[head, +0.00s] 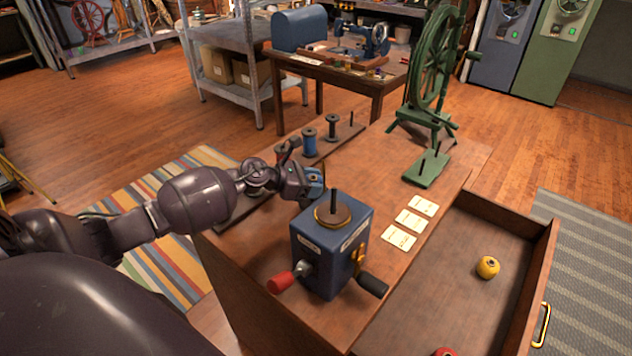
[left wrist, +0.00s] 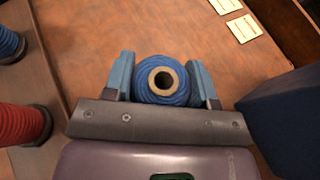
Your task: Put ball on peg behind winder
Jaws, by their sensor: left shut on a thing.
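My left gripper (head: 312,184) is shut on a blue wound ball of yarn (left wrist: 166,82) with a hollow tan core, seen end-on between the fingers in the left wrist view. In the head view the ball is mostly hidden by the gripper. The gripper is just behind the winder (head: 326,252), a blue box with a spindle, a round disc on top and a red-handled crank. A green base (head: 427,170) with upright pegs stands at the back right of the tabletop. A wooden rack (head: 338,141) behind the gripper holds spools and a bare peg at its right end. My right gripper is not in view.
Several white cards (head: 410,221) lie right of the winder. An open drawer (head: 533,262) holds a yellow ball (head: 487,267) and a partly seen red one (head: 446,352). A green spinning wheel (head: 432,75) stands at the back. The tabletop between rack and cards is clear.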

